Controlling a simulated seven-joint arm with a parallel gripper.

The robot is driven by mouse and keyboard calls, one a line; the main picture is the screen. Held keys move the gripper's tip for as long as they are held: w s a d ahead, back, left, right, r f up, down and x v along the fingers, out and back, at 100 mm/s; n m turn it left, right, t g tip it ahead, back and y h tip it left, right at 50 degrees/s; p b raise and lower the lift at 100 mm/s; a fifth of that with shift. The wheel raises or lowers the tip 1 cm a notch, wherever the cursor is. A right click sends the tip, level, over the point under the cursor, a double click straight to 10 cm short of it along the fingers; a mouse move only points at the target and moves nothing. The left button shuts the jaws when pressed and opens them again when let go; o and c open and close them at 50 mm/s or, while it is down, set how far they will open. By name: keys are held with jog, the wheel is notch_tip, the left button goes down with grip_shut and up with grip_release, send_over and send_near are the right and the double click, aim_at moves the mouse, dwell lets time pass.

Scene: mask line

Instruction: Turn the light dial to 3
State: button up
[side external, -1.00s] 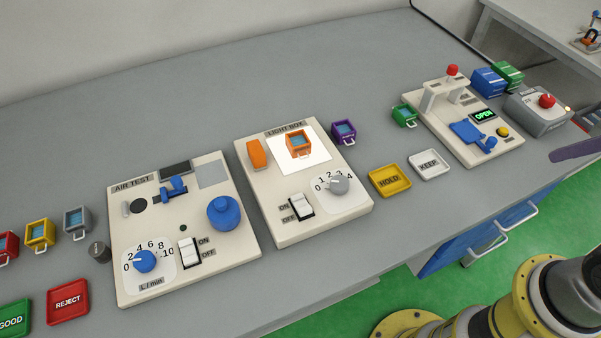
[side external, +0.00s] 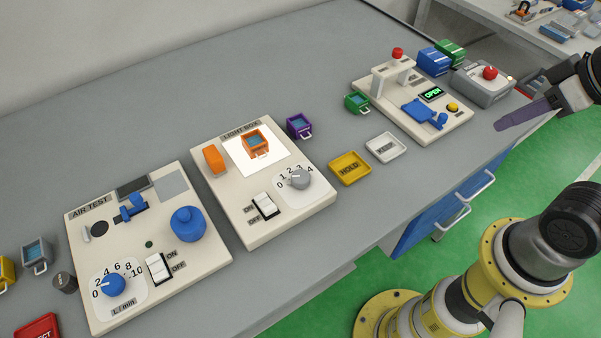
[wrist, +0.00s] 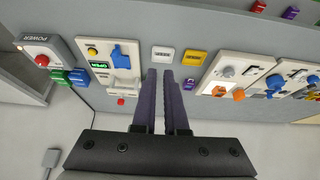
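The light dial (side external: 299,180) is a grey knob on the front right of the cream light box (side external: 290,217), with a scale from 0 to 4. Its pointer faces left, toward the low numbers; I cannot tell whether it marks 0 or 1. It also shows in the wrist view (wrist: 228,72). The light box's white panel (side external: 272,161) is bright, with an orange cup (side external: 255,144) on it. My gripper (wrist: 160,74) has two purple fingers with a narrow empty gap between them. It is at the far right in the side view, beyond the trays, well away from the dial.
A white rocker switch (side external: 264,206) is left of the dial. A yellow HOLD tray (side external: 350,168), a white KEEP tray (side external: 386,148) and a purple cup (side external: 299,126) stand right of the box. A station with a red-topped post (side external: 397,54) and a power box (side external: 484,86) lie nearer my gripper.

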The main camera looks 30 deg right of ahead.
jog(key=shift+o, duration=1.2)
jog(key=shift+s, duration=0.1)
jog(key=o, duration=0.5)
jog(key=w+r+n, duration=0.1)
jog(key=r+n, duration=0.1)
jog(key=r, duration=0.1)
jog(key=shift+w, duration=0.35)
jog(key=shift+o, duration=1.2)
jog(key=w+r+n, duration=0.1)
jog(key=w+a+r+n, duration=0.1)
jog(key=w+r, duration=0.1)
jog(key=shift+w+a, duration=0.2)
jog(key=shift+w, duration=0.05)
jog(key=n+g, duration=0.6)
jog(key=n, duration=0.4)
send_over(301, 176)
notch_tip(301, 176, down, 10)
jog(key=f, duration=0.1)
notch_tip(301, 176, down, 13)
jog(key=shift+r, duration=0.15)
